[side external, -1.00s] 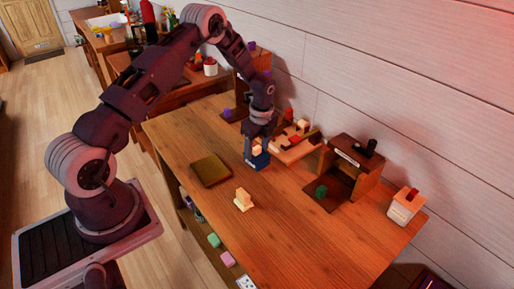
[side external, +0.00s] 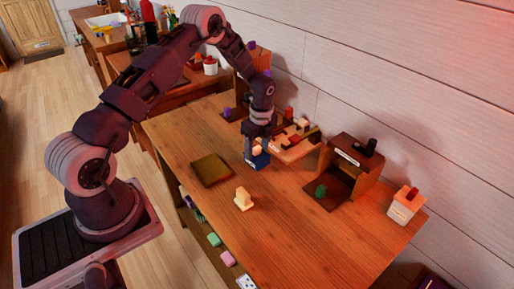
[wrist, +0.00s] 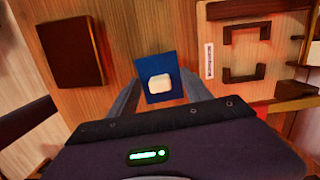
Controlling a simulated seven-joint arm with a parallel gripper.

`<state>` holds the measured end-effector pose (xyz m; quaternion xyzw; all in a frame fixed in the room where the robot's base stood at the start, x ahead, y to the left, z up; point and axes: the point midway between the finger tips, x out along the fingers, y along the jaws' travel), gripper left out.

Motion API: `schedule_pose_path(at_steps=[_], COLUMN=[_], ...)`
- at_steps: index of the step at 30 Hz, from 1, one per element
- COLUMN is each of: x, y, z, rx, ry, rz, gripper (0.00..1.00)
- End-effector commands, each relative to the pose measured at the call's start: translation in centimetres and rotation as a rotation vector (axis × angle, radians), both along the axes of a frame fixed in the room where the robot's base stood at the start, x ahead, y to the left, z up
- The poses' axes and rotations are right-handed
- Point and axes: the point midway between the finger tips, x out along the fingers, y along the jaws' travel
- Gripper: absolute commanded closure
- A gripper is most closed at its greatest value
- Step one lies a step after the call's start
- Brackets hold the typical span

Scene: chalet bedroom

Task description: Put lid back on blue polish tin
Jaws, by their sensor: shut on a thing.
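The blue polish tin (side external: 258,163) stands on the wooden table below my gripper. It has a cream piece at its top, which looks like the knob of its lid. In the wrist view a blue square top (wrist: 158,66) shows between my fingers, with the cream knob (wrist: 160,84) on it. My gripper (side external: 257,150) points down and is shut at the lid knob, with the fingers close around it. The finger contact is partly hidden. I cannot tell whether the lid is seated on the tin or slightly above it.
A flat olive-brown square (side external: 212,170) lies left of the tin. A cream block (side external: 243,201) stands in front. A wooden tray with blocks (side external: 297,145), an open brown box (side external: 350,165) and a white red-knobbed container (side external: 405,204) stand right. The front-right table is clear.

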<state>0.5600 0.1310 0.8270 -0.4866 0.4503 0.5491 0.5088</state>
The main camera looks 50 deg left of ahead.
Motion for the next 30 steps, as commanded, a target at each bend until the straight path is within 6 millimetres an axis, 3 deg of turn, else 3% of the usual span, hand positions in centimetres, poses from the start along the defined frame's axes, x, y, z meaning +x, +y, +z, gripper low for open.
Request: schedule_pose_path(at_steps=[8, 9, 12, 19, 22, 30], x=[-0.01, 0.00, 0.00, 0.00, -0.01, 0.02], y=[0.01, 0.01, 0.00, 0.00, 0.00, 0.01], z=[-0.01, -0.01, -0.01, -0.01, -0.02, 0.26], rx=[0.000, 0.000, 0.000, 0.000, 0.000, 0.000], ry=[0.000, 0.000, 0.000, 0.000, 0.000, -0.001], rz=[0.000, 0.000, 0.000, 0.000, 0.000, 0.001], gripper=[0.81, 0.37, 0.17, 0.17, 0.00, 0.00])
